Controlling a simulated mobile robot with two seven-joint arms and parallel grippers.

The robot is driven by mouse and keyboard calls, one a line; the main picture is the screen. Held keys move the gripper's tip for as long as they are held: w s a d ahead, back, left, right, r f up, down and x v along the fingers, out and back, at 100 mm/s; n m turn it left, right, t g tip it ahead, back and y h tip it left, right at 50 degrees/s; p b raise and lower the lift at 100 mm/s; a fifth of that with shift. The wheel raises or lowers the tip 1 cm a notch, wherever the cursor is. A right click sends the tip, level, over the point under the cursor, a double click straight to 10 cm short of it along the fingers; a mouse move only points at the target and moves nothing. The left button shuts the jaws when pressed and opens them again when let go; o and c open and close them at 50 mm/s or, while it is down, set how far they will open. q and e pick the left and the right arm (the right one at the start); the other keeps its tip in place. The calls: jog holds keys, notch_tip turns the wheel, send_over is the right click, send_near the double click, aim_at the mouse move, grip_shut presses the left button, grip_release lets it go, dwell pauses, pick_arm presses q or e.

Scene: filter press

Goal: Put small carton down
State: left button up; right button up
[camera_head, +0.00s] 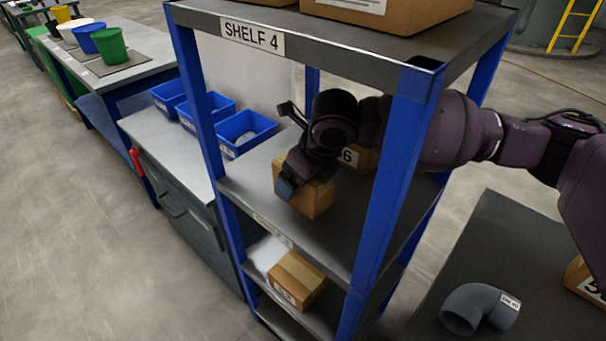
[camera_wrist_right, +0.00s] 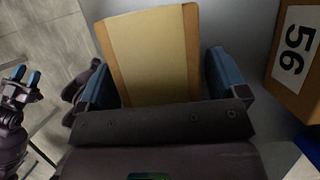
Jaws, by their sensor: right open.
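A small brown carton (camera_head: 316,200) with a paler tape strip sits on the middle board of the shelf unit labelled SHELF 4 (camera_head: 252,36). My right gripper (camera_head: 296,182) reaches in over this board from the right, and my wrist hides part of the carton. In the right wrist view the carton (camera_wrist_right: 150,50) lies between the two blue fingers of the right gripper (camera_wrist_right: 158,78). The fingers are open, one on each side; whether either touches it I cannot tell. My left gripper (camera_wrist_right: 24,76) shows small at the left of the wrist view, its finger gap unclear.
A carton marked 56 (camera_wrist_right: 296,50) stands beside the small carton. Blue shelf posts (camera_head: 392,185) flank the opening. Another carton (camera_head: 297,279) sits on the board below. Blue bins (camera_head: 245,132) stand on the bench behind. A grey pipe elbow (camera_head: 480,305) lies on a dark surface, right.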

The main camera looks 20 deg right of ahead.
jog(key=p+v, duration=0.1)
jog(key=v, duration=0.3)
jog(key=shift+s+d+f, duration=0.1)
jog(key=s+d, duration=0.2)
jog(key=s, duration=0.1)
jog(key=s+d+p, duration=0.1)
jog(key=s, duration=0.1)
jog(key=s+d, duration=0.2)
jog(key=s, duration=0.1)
jog(key=shift+s+d+f+p, duration=0.3)
jog(key=shift+s+d+p, duration=0.05)
jog(key=shift+p, duration=0.05)
jog(key=shift+s+d, duration=0.25)
jog(key=shift+s, duration=0.2)
